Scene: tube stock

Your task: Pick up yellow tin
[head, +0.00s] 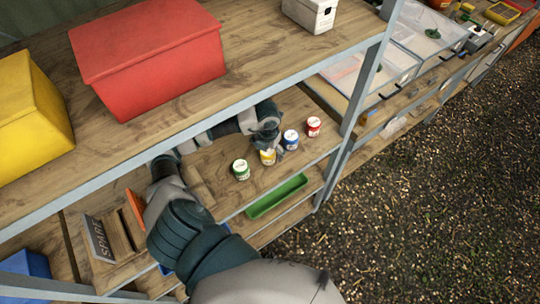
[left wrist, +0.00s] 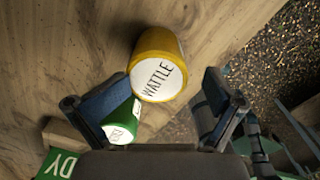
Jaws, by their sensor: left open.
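The yellow tin (head: 267,157) stands on the middle shelf (head: 215,160) in a row between a green tin (head: 241,170) and a blue tin (head: 291,140). My left gripper (head: 270,145) is right at the yellow tin and partly covers its upper side. In the left wrist view the yellow tin (left wrist: 160,62), its white face lettered "WATTLE", lies ahead of the gap between the open fingers (left wrist: 167,85). The gripper is empty. The green tin (left wrist: 121,126) shows beside the left-hand finger, partly hidden by it. My right gripper is not in view.
A red tin (head: 314,126) stands beyond the blue tin. The upper shelf, with a red bin (head: 150,60) and a yellow bin (head: 28,115), lies over my forearm. A green tray (head: 277,196) is below the tins. A grey post (head: 362,85) stands to the right.

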